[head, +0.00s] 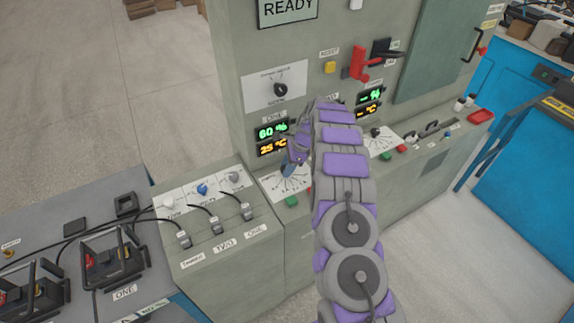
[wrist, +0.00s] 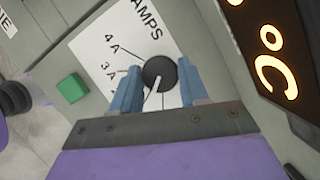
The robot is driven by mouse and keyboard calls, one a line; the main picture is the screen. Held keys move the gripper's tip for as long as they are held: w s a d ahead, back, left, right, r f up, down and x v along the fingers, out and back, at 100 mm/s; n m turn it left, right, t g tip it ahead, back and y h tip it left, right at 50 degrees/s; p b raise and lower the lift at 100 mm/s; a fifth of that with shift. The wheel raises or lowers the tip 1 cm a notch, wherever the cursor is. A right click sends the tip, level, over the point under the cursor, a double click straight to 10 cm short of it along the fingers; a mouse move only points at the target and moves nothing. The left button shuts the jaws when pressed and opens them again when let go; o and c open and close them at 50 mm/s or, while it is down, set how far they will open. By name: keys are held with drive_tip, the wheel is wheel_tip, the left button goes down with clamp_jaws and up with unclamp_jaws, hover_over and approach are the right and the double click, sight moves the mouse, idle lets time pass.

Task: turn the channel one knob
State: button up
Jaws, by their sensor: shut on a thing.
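The channel one knob (wrist: 159,72) is round and black with a white pointer line, on a white dial plate (wrist: 95,45) marked AMPS. The pointer runs toward the bottom of the wrist view, past the 3 A and 4 A marks; the number it meets is hidden. My gripper (wrist: 160,86) has one blue finger on each side of the knob and is shut on it. In the head view my gripper (head: 288,164) is at the dial plate (head: 290,185) under the ONE display (head: 272,138), which reads 60 % and 25 °C. The knob is hidden there.
A green button (wrist: 72,88) sits beside the dial, also seen in the head view (head: 291,201). A second display (head: 369,103) and dial (head: 372,142) are to the right. A cable console (head: 215,235) stands at left. A red switch (head: 361,65) sticks out above.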

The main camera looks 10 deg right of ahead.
drive_tip(key=shift+w+r+n+g+p, duration=0.1)
drive_tip(key=shift+n+g+p, duration=0.35)
drive_tip(key=shift+n, duration=0.6)
drive_tip(key=shift+w+n+g+p, duration=0.1)
drive_tip(key=shift+n+g+p, duration=0.35)
drive_tip(key=shift+n, duration=0.6)
drive_tip(key=o, duration=1)
